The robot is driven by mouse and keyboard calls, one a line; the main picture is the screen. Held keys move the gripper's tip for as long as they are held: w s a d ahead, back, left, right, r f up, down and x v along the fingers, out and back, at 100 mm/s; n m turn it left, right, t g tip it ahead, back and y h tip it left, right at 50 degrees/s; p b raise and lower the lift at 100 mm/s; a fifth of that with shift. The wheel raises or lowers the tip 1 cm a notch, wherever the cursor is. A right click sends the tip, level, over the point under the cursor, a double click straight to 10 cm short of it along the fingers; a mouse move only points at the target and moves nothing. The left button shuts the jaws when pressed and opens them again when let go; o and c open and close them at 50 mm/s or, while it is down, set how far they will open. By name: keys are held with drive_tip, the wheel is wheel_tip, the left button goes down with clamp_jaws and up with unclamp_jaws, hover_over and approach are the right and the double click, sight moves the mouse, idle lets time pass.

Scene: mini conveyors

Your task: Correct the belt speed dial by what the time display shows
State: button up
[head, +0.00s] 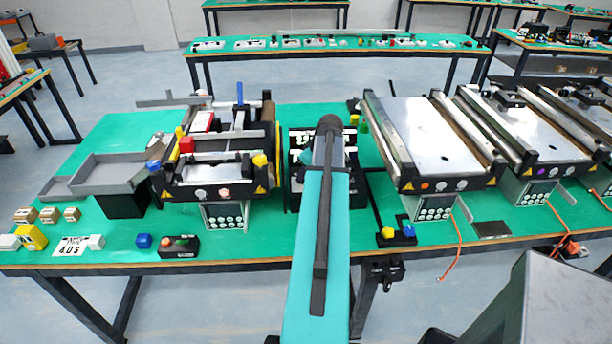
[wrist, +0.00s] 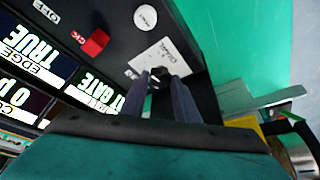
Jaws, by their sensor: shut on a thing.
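In the wrist view a small dark dial knob (wrist: 159,72) stands on a white label plate (wrist: 177,59) with printing too small to read. My gripper (wrist: 157,79) is shut on this knob from both sides. Left of it, black display windows (wrist: 30,48) show white words, among them "TRUE", "EDGE" and part of "GATE"; no clear time reading shows there. In the head view my teal arm covers the gripper and the knob. Part of the black panel with white lettering (head: 299,140) shows beside the arm. A white card (head: 70,247) at the front left reads "4.0 s".
On the panel are a red switch (wrist: 95,42) and a round white button (wrist: 145,17). A small conveyor (head: 212,173) stands left of my arm, a larger one (head: 428,135) right. A button box (head: 179,247) lies in front. Bare green table shows at the front.

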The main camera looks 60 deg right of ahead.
drive_tip(key=shift+w+a+m+h+b, duration=0.15)
drive_tip(key=shift+m+h+b, duration=0.65)
drive_tip(key=shift+m, duration=1.1)
drive_tip(key=o, duration=1)
drive_tip(key=shift+g, duration=0.3)
drive_tip(key=shift+o, duration=0.2)
drive_tip(key=shift+r, duration=0.1)
drive_tip(key=b+v, duration=0.3)
drive_tip(key=v, duration=1)
drive_tip(key=shift+s+r, duration=0.2)
drive_tip(key=shift+s, duration=0.05)
drive_tip(key=shift+a, duration=0.1)
